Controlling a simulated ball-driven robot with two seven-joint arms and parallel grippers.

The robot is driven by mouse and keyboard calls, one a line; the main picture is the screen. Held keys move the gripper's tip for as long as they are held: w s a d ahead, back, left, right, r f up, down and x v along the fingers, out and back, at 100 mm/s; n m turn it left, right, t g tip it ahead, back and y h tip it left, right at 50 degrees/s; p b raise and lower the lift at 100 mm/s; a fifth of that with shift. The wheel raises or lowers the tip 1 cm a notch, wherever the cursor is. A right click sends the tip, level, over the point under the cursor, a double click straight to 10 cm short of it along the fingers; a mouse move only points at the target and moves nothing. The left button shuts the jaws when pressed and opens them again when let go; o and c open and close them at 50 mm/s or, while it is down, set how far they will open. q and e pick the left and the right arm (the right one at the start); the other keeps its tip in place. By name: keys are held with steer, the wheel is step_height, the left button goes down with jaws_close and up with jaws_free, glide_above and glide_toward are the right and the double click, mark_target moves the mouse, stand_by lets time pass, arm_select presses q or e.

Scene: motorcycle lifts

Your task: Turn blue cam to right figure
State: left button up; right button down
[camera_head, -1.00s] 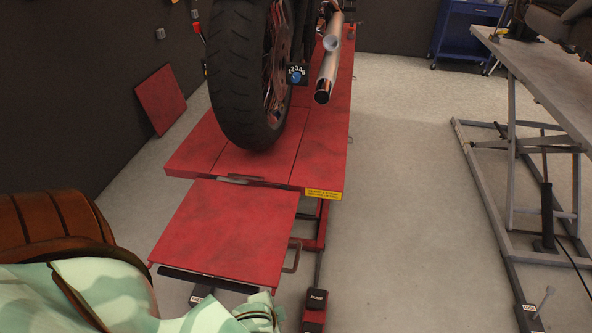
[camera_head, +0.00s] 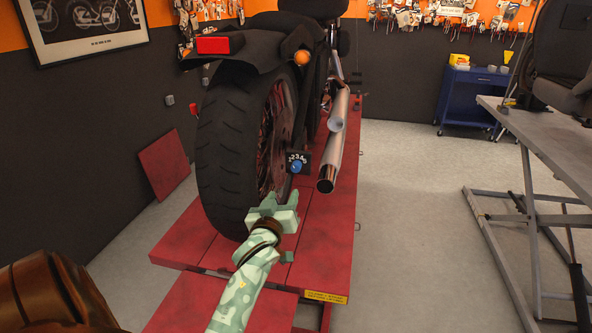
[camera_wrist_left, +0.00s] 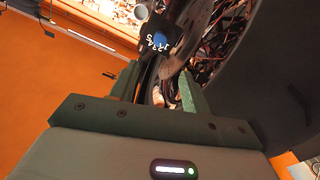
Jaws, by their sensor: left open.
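The blue cam (camera_head: 297,166) is a small round knob on a black plate with white figures in an arc above it. The plate stands beside the motorcycle's rear wheel, left of the silver exhaust. Which figure the cam points to is too small to tell. My left gripper (camera_head: 281,202) is open and empty, just below and in front of the plate, apart from the cam. In the left wrist view the blue cam (camera_wrist_left: 161,40) shows beyond the two green fingers (camera_wrist_left: 158,88), tilted. My right gripper is not in view.
The rear tyre (camera_head: 225,150) is close left of my gripper, and the exhaust pipes (camera_head: 327,170) are close right. The red lift (camera_head: 325,240) lies below. A grey lift table (camera_head: 530,140) stands at the right, with clear floor between.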

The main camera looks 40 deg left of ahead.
mark_target(295, 169)
arm_select(q)
steer(key=b+x, duration=0.2)
steer(key=x, duration=1.1)
steer(key=shift+w+f, duration=0.1)
steer(key=shift+f, duration=0.1)
steer(key=shift+w+a, duration=0.35)
steer(key=shift+w, duration=0.2)
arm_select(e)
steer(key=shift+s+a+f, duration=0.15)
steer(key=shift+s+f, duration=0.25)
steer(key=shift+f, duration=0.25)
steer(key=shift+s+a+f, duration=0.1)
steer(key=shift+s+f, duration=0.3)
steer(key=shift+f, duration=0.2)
arm_select(q)
steer(key=c, duration=0.9)
steer(key=shift+c, duration=0.4)
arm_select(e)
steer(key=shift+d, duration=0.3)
